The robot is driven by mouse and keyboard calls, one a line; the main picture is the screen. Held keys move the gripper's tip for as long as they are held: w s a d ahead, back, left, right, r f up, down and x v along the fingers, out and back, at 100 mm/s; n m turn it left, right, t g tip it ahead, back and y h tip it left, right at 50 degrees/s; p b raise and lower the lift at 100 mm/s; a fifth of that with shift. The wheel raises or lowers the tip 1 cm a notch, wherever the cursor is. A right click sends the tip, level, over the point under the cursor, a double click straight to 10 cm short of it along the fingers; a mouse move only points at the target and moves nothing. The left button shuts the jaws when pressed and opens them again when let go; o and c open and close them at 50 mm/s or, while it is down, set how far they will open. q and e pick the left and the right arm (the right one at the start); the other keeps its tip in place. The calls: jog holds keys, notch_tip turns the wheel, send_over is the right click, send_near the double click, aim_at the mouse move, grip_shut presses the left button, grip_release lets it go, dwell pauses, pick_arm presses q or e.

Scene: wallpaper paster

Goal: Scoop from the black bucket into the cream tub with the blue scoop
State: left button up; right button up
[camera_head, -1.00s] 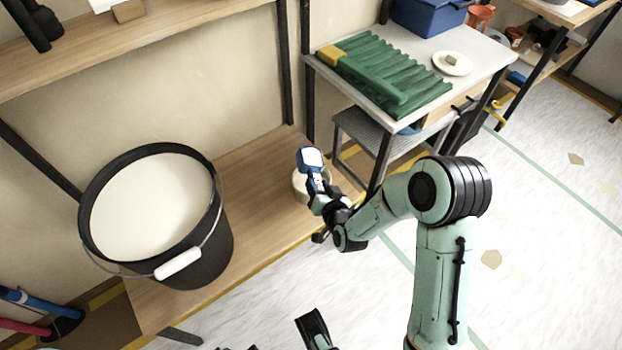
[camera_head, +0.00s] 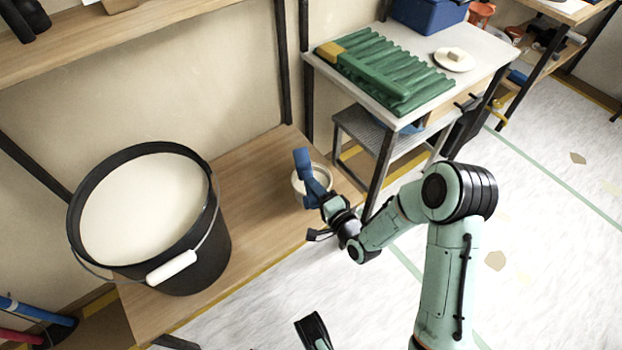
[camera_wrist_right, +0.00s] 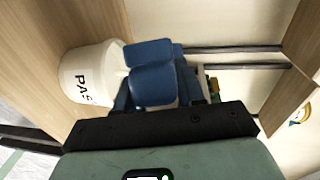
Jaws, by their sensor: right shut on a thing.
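The black bucket (camera_head: 205,262) stands on the wooden shelf at the left, nearly full of pale paste (camera_head: 140,208), its white-gripped handle hanging at the front. The cream tub (camera_head: 298,187) stands further right on the same shelf; its lettered side also shows in the right wrist view (camera_wrist_right: 75,75). My right gripper (camera_head: 328,200) is shut on the blue scoop (camera_head: 303,165), which is over the tub, tipped with its blue underside showing. The scoop partly hides the tub's opening; its inside is hard to see. A dark part of my left gripper (camera_head: 313,330) shows at the bottom edge; its fingers are unclear.
A table (camera_head: 400,118) with a green ridged tray (camera_head: 385,70) and a small plate (camera_head: 454,60) stands behind on the right. The shelf between bucket and tub is clear. A dark upright post (camera_head: 304,75) stands behind the tub.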

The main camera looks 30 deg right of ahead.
jog(key=m, duration=0.2)
jog(key=d+f+m+t+b, duration=0.1)
jog(key=m, duration=0.1)
jog(key=shift+s+f, duration=0.1)
jog(key=shift+s, duration=0.05)
jog(key=m, duration=0.2)
jog(key=m+t, duration=0.1)
jog(key=shift+s+d+f+h, duration=0.15)
jog(key=shift+d+f+h, duration=0.15)
jog(key=shift+d+h, duration=0.1)
pick_arm(q)
jog(key=shift+g, duration=0.6)
jog(key=s+f, duration=0.1)
jog(key=s, duration=0.1)
jog(key=s+f, duration=0.1)
jog(key=shift+s+a+f, duration=0.15)
jog(key=shift+a+f, duration=0.1)
jog(key=shift+f, duration=0.1)
pick_arm(e)
jog(key=m, duration=0.2)
jog(key=shift+d+f+m+t+h, duration=0.1)
jog(key=shift+d+m+t+h, duration=0.1)
jog(key=shift+m+t+h, duration=0.15)
